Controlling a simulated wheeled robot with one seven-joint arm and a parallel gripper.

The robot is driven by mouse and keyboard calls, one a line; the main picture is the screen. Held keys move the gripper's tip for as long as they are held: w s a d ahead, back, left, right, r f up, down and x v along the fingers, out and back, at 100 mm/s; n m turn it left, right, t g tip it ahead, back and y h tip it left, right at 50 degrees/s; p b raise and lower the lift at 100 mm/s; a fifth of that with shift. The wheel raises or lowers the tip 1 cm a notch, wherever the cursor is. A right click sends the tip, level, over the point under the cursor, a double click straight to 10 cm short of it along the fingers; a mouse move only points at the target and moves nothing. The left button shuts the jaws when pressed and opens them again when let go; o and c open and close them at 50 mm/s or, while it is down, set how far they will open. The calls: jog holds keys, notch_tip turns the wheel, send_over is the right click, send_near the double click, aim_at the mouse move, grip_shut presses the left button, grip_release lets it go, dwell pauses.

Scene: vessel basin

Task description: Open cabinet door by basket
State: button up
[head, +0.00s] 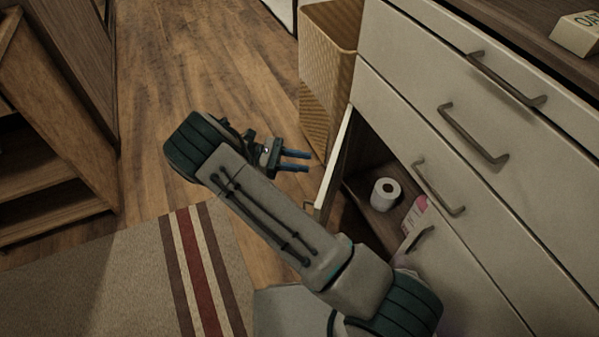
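The cabinet door (334,165) by the basket is a white panel, seen nearly edge-on, swung well out from the cabinet front. A handle (318,207) shows low on its outer side. Behind it the cabinet's inside (356,184) is in view. The tan woven basket (328,45) stands on the floor beyond the door, against the cabinet's end. My gripper (308,161) is just left of the door, below the basket in the picture. Its two blue-tipped fingers are apart and point right, with nothing between them. I cannot tell whether a finger touches the door.
A toilet roll (384,194) and a pink-and-white package (414,214) are inside the cabinet. Drawers with dark handles (474,134) are on the right, with a box (577,34) on top. A wooden shelf unit (50,130) stands left. Wood floor (215,60) is clear; a striped rug (100,275) lies in front.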

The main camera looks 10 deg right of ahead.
notch_tip(320, 180, up, 5)
jog(key=s+d+y+p, duration=0.3)
jog(key=y+p, duration=0.1)
jog(key=p, duration=0.2)
jog(key=s+a+t+y+b, duration=0.3)
jog(key=s+a+t+y, duration=0.15)
jog(key=a+y, duration=0.4)
jog(key=s+b+x, duration=0.1)
jog(key=b+x, duration=0.4)
jog(key=x, duration=0.9)
jog(key=shift+a+b, duration=0.25)
jog(key=shift+b, duration=0.05)
jog(key=shift+s+g+y, duration=0.1)
jog(key=shift+g+y, duration=0.15)
grip_shut()
